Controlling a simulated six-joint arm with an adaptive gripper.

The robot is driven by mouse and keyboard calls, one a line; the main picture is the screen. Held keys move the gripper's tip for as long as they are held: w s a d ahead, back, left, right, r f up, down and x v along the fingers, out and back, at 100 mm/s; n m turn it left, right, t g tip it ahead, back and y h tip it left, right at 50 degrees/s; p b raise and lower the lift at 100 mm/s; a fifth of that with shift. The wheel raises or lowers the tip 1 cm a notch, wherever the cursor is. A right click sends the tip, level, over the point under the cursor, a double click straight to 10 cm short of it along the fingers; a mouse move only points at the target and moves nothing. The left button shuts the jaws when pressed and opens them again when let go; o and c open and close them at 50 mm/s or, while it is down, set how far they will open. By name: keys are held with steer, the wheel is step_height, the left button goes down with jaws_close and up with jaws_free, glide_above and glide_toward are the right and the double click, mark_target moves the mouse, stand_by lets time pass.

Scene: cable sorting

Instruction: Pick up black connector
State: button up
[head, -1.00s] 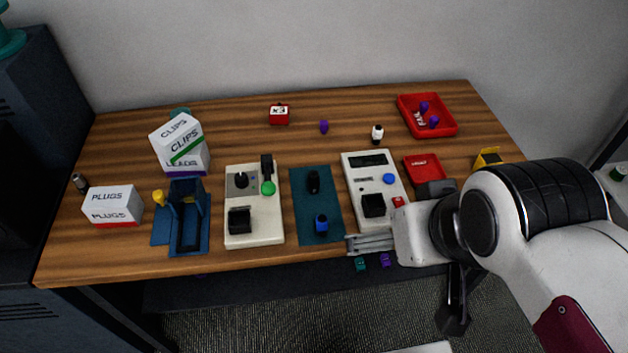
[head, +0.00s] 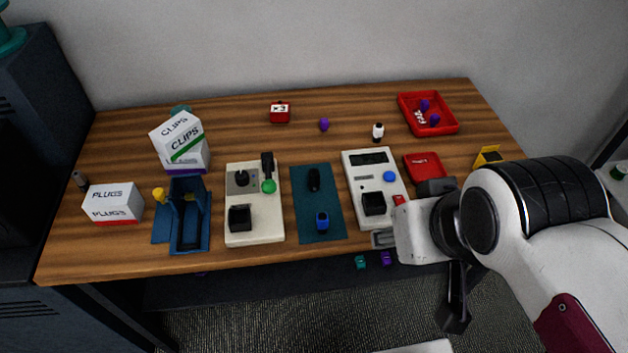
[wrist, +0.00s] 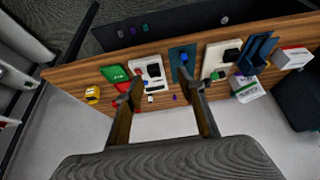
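A small black connector (head: 314,180) lies on the upper part of the teal mat (head: 303,225), in the middle of the table. A blue connector (head: 322,221) is below it on the same mat. My gripper (head: 383,239) is at the table's front edge, right of the mat, apart from the black connector. In the wrist view my gripper (wrist: 160,82) has its two fingers spread wide with nothing held between them. The teal mat shows past the fingers there, but I cannot clearly make out the black connector in that view.
White testers with black sockets stand left (head: 262,232) and right (head: 357,165) of the mat. A red tray (head: 445,131) is at the back right.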

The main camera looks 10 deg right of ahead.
mark_target(314, 180)
steer(key=w+d+f+n+t+h, duration=0.15)
steer(key=w+d, duration=0.35)
steer(key=w, duration=0.6)
steer(key=w+d+f+n+t+h, duration=0.1)
steer(key=w+d+f+n+t, duration=0.3)
steer(key=w, duration=0.7)
steer(key=w+a+f+n+y, duration=0.1)
steer(key=f+y, duration=0.1)
steer(key=f, duration=0.1)
steer(key=w+a+f+y, duration=0.2)
steer(key=f+y, duration=0.1)
steer(key=w+a+f+n+g+y, duration=0.1)
steer(key=w+a+f+y, duration=0.1)
steer(key=shift+w+a+f+n+y, duration=0.2)
steer(key=shift+w+f+n+y, duration=0.05)
steer(key=shift+f+n, duration=0.15)
steer(key=a+y, duration=0.1)
steer(key=s+a+f+y, duration=0.2)
steer(key=shift+s+a+f+n+g+y, duration=0.1)
steer(key=shift+a+f+n+g+y, duration=0.1)
steer(key=shift+a+n+g+y, duration=0.1)
steer(key=shift+s+a+f+y, duration=0.1)
steer(key=shift+s+a+y, duration=0.35)
steer(key=shift+a+y, duration=0.05)
steer(key=shift+w, duration=0.1)
steer(key=shift+x, duration=1.25)
steer(key=shift+a, duration=0.1)
